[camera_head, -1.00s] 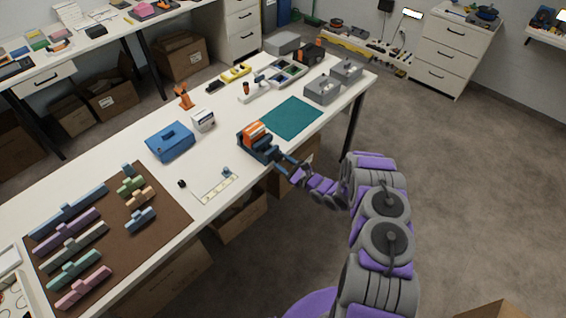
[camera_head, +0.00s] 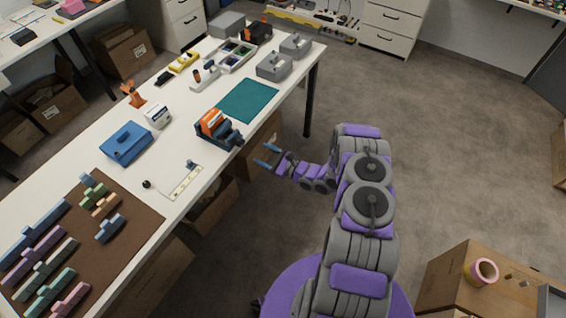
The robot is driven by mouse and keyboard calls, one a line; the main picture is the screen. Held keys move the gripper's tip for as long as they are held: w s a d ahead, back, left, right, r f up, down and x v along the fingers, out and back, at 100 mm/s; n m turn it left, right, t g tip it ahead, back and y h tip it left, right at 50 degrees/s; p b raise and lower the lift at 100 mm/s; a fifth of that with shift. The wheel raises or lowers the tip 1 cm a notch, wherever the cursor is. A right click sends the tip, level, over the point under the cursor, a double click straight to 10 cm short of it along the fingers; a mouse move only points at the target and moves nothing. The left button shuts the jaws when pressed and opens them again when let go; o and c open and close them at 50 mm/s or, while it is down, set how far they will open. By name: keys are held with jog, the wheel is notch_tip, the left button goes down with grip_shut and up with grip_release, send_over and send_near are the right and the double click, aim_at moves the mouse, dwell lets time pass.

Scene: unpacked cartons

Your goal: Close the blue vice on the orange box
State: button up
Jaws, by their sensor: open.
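The blue vice (camera_head: 229,138) stands at the table's front edge, in the middle of the view. The orange box (camera_head: 212,123) sits upright in it, with a pale stripe on its side. The vice's jaws are too small here to tell how tightly they stand against the box. My gripper (camera_head: 262,155) is open and empty, off the table's front edge, to the right of and a little below the vice. Its blue fingers are apart from the vice and touch nothing that I can see.
A teal mat (camera_head: 248,99) lies right of the vice. A blue case (camera_head: 125,143) and a white box (camera_head: 158,116) stand to its left. Grey boxes (camera_head: 273,66) stand farther back. A brown mat (camera_head: 130,225) holds several coloured blocks. Open floor (camera_head: 430,150) lies to the right.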

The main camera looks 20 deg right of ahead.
jog(key=v, duration=0.8)
jog(key=shift+s+d+p, duration=0.2)
jog(key=shift+d+p, duration=0.05)
jog(key=shift+p, duration=0.05)
